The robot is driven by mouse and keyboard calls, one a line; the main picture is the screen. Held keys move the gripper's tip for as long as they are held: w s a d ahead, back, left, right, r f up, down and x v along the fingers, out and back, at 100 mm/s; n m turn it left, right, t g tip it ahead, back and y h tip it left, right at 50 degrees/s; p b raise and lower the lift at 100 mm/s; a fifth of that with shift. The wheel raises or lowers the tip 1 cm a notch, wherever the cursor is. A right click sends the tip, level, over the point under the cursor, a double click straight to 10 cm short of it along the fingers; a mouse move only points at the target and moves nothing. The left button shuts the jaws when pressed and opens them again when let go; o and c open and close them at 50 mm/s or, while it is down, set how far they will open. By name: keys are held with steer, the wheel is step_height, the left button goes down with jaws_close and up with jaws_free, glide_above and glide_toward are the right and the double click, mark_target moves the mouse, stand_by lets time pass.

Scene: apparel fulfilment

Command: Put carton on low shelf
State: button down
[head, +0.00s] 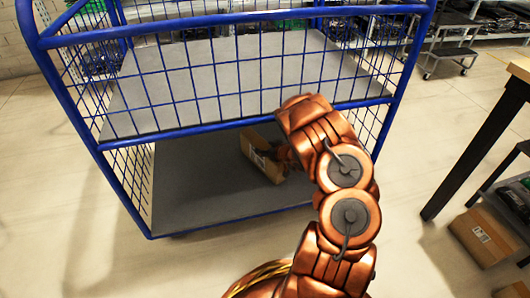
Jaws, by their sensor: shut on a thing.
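A brown carton (262,158) with a pale label is at the low grey shelf (190,190) of a blue wire cage trolley (240,130). My gripper (284,156) is at the carton's right side and shut on it. My arm hides much of the gripper and its fingers. The carton looks slightly tilted. I cannot tell whether its underside touches the shelf. The low shelf holds nothing else that I can see.
The upper grey shelf (225,75) sits behind blue wire mesh above the low shelf. A dark-legged table (480,145) stands at right, with another carton (483,237) on the floor. Floor left of the trolley is clear.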

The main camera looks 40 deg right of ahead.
stand_by(0.3)
steer(key=shift+c, duration=1.4)
jaws_free()
steer(key=shift+f, duration=0.1)
step_height(320, 180, up, 6)
steer(key=f+p, duration=0.1)
steer(key=p, duration=0.3)
glide_above(282, 163)
steer(key=w, duration=0.1)
steer(key=shift+r, duration=0.25)
steer(key=shift+s+r, duration=0.25)
steer(key=shift+s, duration=0.3)
